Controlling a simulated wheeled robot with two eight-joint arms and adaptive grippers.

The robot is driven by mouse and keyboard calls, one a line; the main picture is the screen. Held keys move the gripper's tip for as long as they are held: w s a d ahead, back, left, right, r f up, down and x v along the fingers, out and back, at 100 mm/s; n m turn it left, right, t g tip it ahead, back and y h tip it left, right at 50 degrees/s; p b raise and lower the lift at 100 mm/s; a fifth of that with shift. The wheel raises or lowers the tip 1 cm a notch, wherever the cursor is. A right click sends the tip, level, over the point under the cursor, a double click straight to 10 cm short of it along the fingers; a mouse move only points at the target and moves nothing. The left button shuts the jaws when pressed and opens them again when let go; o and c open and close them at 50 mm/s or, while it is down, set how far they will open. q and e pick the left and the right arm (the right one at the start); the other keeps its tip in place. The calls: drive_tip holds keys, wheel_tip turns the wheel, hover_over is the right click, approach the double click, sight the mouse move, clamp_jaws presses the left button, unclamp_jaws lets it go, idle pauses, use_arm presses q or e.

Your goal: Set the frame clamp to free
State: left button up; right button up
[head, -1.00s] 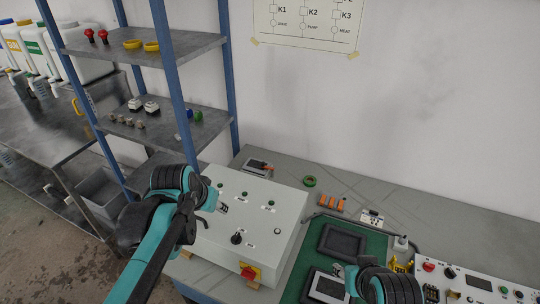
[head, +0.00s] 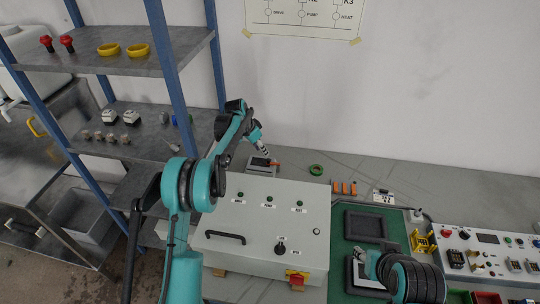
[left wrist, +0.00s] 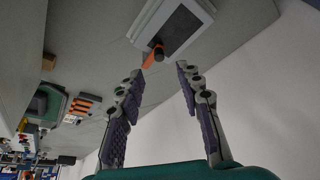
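The frame clamp appears to be the small grey and white unit with a dark panel and an orange lever at the back of the bench. In the head view the unit (head: 257,170) stands behind the control box, its orange lever (head: 275,163) at its right side. In the left wrist view the unit (left wrist: 190,18) is at the top and the lever (left wrist: 151,57) points down toward the fingers. My left gripper (head: 264,152) is open and empty, close to the lever without visibly holding it.
A light grey control box (head: 262,220) with a black handle and a red-yellow switch stands in front of the unit. A green tape roll (head: 316,170) and orange clips (head: 345,188) lie to its right. A shelf rack with a blue post (head: 165,90) is at left.

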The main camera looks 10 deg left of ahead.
sight(268, 159)
use_arm(q)
drive_tip(key=b+x, duration=0.1)
drive_tip(key=x, duration=0.7)
drive_tip(key=shift+d+b, duration=0.1)
drive_tip(key=shift+b, duration=0.2)
drive_tip(key=shift+r, duration=0.1)
clamp_jaws()
